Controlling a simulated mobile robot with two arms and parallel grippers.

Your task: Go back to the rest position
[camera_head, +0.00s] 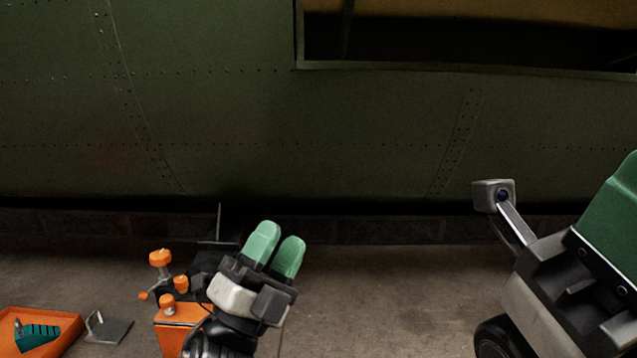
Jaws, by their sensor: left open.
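My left gripper (277,246) is in the lower middle of the head view. Its two green fingertips point up and are a little apart, with nothing seen between them. It is above the floor and in front of the fuselage (250,130), apart from the skin as far as I can tell. My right gripper (612,225) shows only in part at the right edge, as a large green finger piece on a grey and black body. The rest of it is cut off, so its opening is hidden.
The fuselage has rivet rows and a dark rectangular opening (450,50) at upper right. Orange-knobbed equipment (162,258) stands just left of my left gripper. An orange tray (62,319) with a teal object (36,336) and a grey bracket (108,328) are at lower left. The middle floor is clear.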

